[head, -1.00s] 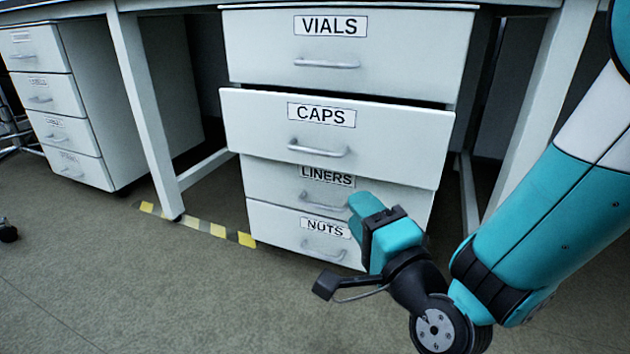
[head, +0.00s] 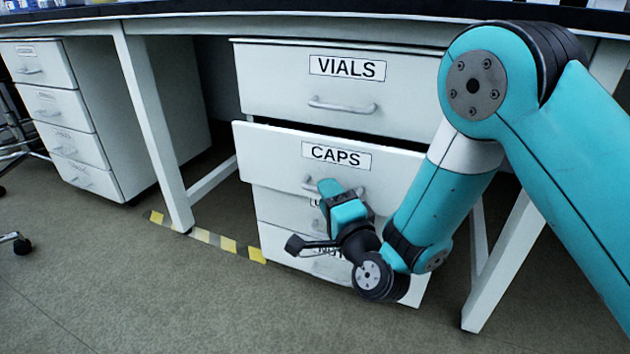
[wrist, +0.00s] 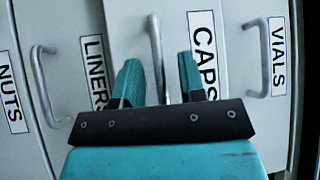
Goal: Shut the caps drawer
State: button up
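The caps drawer (head: 270,150) is a white front labelled CAPS. It stands out from the cabinet, with a dark gap above it. Its grey handle (head: 308,185) is partly hidden by my gripper (head: 329,186), which is in front of it. In the wrist view the caps drawer handle (wrist: 154,45) lies between the two teal fingers of my gripper (wrist: 159,62). The fingers are apart, with room on both sides of the bar. I cannot tell whether the fingers reach past the bar.
The vials drawer (head: 270,85) above looks shut. The liners drawer (head: 275,206) and nuts drawer (head: 280,245) below are partly hidden by my arm. A white desk leg (head: 150,120) stands left of the cabinet, with another drawer unit (head: 150,90) beyond. Open floor (head: 130,300) lies in front.

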jog(key=shift+w, duration=0.3)
jog(key=shift+d, duration=0.1)
grip_shut()
jog(key=shift+w+d+b, duration=0.15)
jog(key=shift+w+d, duration=0.05)
jog(key=shift+w, duration=0.5)
jog(key=shift+w+d+b, duration=0.2)
jog(key=shift+w+d, duration=0.05)
jog(key=shift+w, duration=0.4)
jog(key=shift+w+d+b, duration=0.15)
jog(key=shift+w+d, duration=0.05)
jog(key=shift+w, duration=0.5)
grip_release()
jog(key=shift+d, duration=0.1)
